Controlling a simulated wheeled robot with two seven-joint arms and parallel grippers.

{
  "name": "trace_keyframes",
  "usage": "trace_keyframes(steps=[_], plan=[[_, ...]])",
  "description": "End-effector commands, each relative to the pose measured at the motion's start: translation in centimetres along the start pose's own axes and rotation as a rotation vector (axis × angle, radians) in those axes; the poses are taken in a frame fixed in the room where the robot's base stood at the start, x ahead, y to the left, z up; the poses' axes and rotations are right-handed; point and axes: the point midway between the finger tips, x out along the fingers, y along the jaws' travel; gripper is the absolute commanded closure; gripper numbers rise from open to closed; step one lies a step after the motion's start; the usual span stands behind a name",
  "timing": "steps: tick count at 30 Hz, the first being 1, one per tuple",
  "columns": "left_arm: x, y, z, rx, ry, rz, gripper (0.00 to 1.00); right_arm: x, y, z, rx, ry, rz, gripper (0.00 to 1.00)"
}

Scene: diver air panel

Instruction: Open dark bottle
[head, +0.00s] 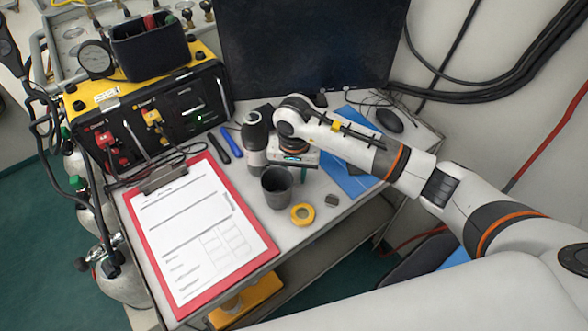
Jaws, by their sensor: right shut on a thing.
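The dark bottle (255,133) stands upright on the white desk, left of my right gripper and behind a dark grey cup. Its top (252,117) is dark with a paler ring, and it appears to be on the bottle. My right gripper (268,157) comes in from the right, low at the bottle's side, and is shut on the bottle's lower part. The fingertips are small and partly hidden by the gripper's own body and wrist. My left gripper is not in view.
A red clipboard (262,247) fills the left front. A monitor (300,45) and air panel (150,115) stand behind.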

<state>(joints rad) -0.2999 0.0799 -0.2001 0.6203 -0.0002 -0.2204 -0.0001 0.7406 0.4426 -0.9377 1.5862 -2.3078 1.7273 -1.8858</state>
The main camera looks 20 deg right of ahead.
Motion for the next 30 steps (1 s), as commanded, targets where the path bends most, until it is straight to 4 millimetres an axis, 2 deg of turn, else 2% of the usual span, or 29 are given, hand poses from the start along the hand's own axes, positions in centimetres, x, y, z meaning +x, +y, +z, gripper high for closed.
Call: trace_keyframes(steps=[9, 10, 14, 26, 30], plan=[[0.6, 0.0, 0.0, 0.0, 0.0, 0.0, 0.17, 0.3, 0.0, 0.1, 0.0, -0.003, 0.001, 0.96], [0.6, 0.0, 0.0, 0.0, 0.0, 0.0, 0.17, 0.3, 0.0, 0.1, 0.0, -0.003, 0.001, 0.67], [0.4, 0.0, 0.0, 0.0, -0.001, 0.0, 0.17, 0.2, 0.0, 0.1, 0.0, -0.002, 0.001, 0.47], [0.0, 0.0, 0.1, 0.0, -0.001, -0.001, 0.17, -0.5, 0.0, 0.1, -0.001, -0.002, 0.002, 0.47], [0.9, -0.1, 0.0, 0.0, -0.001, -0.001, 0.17, -2.7, 0.0, 0.2, -0.001, -0.008, 0.003, 0.47]])
